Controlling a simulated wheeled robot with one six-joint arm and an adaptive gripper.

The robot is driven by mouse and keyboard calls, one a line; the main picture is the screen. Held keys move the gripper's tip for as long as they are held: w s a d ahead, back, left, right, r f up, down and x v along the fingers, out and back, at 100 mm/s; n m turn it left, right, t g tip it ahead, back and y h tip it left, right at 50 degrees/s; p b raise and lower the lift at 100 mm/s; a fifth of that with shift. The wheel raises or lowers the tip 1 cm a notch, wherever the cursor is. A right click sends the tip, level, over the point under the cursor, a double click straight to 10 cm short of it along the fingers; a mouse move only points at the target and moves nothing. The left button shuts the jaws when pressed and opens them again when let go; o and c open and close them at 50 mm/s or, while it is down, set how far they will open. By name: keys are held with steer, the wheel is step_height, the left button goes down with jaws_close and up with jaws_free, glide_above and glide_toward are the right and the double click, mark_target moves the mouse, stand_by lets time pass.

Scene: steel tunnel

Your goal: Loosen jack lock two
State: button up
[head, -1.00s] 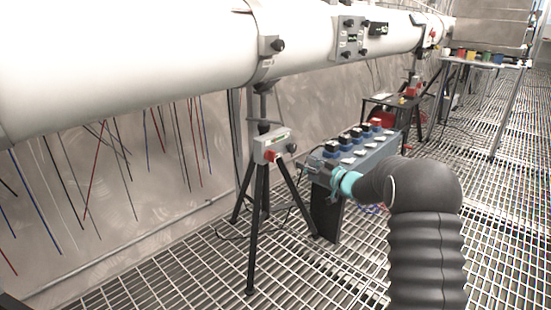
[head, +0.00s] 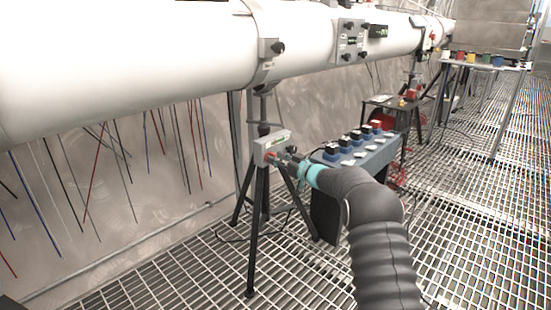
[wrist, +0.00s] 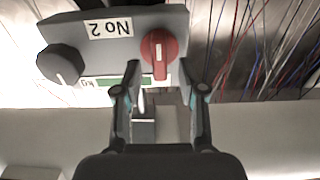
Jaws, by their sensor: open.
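The jack control box (head: 272,146) sits on a black tripod stand under the white pipe. In the wrist view the box (wrist: 110,30) appears upside down with a "No 2" label. On its face are a red knob (wrist: 160,46) with a white pointer mark and a black knob (wrist: 62,65). My gripper (wrist: 160,92) is open and empty, its two fingers to either side of the red knob's line and just short of it. In the head view my gripper (head: 286,159) is at the box front and covers most of the red knob.
A grey bench with blue-based switches (head: 352,150) stands just right of the tripod. The white pipe (head: 150,60) runs overhead. Thin coloured wires (head: 185,145) hang by the wall. The grating floor (head: 200,270) is open in front.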

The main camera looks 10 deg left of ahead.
steer(key=shift+w+a, duration=0.35)
steer(key=shift+a, duration=0.15)
jaws_close()
